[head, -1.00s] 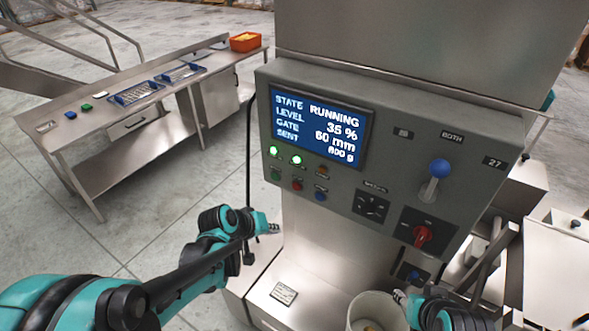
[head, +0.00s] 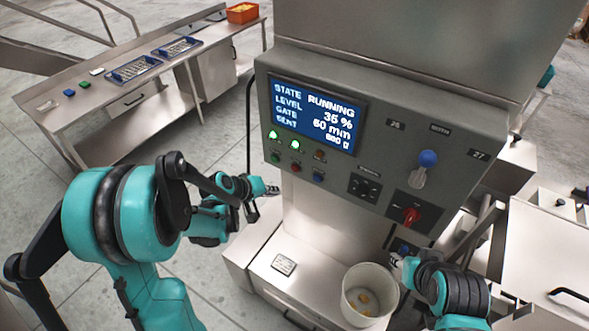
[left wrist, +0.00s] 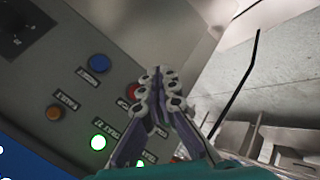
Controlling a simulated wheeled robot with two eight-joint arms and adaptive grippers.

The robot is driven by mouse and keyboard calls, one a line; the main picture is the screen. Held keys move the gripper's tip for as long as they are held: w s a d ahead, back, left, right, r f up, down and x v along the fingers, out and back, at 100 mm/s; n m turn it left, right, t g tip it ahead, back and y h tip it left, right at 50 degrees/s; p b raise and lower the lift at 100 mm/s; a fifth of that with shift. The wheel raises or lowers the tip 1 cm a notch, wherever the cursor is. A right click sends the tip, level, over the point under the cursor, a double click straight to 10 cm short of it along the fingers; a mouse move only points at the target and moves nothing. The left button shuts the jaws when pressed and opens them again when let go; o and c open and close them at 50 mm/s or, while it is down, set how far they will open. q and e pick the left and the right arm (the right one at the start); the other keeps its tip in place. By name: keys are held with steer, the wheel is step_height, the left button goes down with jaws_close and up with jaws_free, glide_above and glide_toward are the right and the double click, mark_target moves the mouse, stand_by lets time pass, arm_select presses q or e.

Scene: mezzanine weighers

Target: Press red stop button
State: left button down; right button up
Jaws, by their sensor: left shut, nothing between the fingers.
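The red stop button (head: 295,167) sits in the lower row of the control panel (head: 378,150), between a green button (head: 275,157) and a blue button (head: 318,177). My left gripper (head: 274,190) is shut and empty, a little below and left of the red button in the head view. In the left wrist view, the red button (left wrist: 132,91) shows beside the closed fingertips (left wrist: 161,76), which partly cover it. Whether they touch cannot be told. My right gripper (head: 397,261) is by the bucket, small and partly hidden, so its jaws cannot be read.
The screen (head: 316,115) reads RUNNING, with two green lamps lit below it. A red rotary switch (head: 410,215) and blue-topped lever (head: 426,165) are on the panel's right. A white bucket (head: 369,293) stands below. A steel bench (head: 105,101) is at left.

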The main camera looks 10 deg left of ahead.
mark_target(298, 173)
arm_select(q)
steer(key=w+d, duration=0.2)
steer(key=w, duration=0.5)
steer(key=shift+w+d, duration=0.3)
steer(key=shift+d, duration=0.1)
stand_by(1.1)
steer(key=shift+w+d, duration=0.15)
steer(key=shift+w, duration=0.2)
steer(key=shift+w+d+b, duration=0.15)
steer(key=shift+w+b, duration=0.15)
steer(key=shift+w, duration=0.1)
stand_by(0.6)
steer(key=shift+s, duration=0.1)
steer(key=shift+s+a, duration=0.3)
steer(key=shift+s, duration=0.4)
steer(key=shift+b, duration=0.3)
